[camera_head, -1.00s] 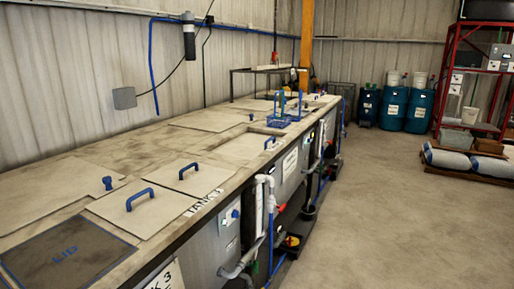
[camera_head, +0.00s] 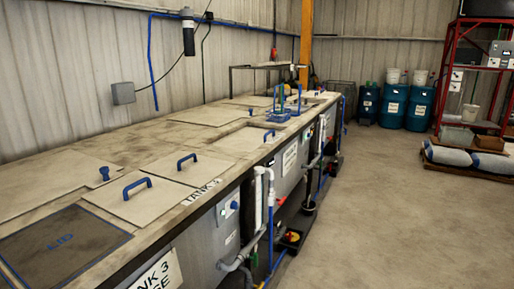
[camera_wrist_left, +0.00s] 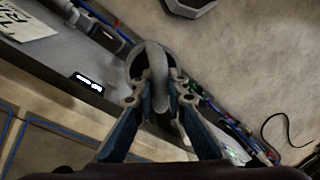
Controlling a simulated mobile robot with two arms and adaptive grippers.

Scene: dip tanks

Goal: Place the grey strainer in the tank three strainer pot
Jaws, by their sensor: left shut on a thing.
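My left gripper (camera_wrist_left: 155,80) is in the left wrist view, its two fingers closed around a curved grey piece (camera_wrist_left: 158,78). This looks like the handle of the grey strainer; the rest of it is hidden or hard to make out. The gripper is over the floor beside the tank front. In the head view, the tank three label (camera_head: 202,192) lies on the tank-top edge, and another tank three sign (camera_head: 158,274) is on the front. I cannot tell which fitting is the tank three strainer pot. Neither gripper shows in the head view.
Lids with blue handles (camera_head: 137,189) cover the tank top, with a dark lid (camera_head: 62,244) nearest. A blue basket (camera_head: 277,116) stands farther along. The floor (camera_head: 400,215) at right is clear.

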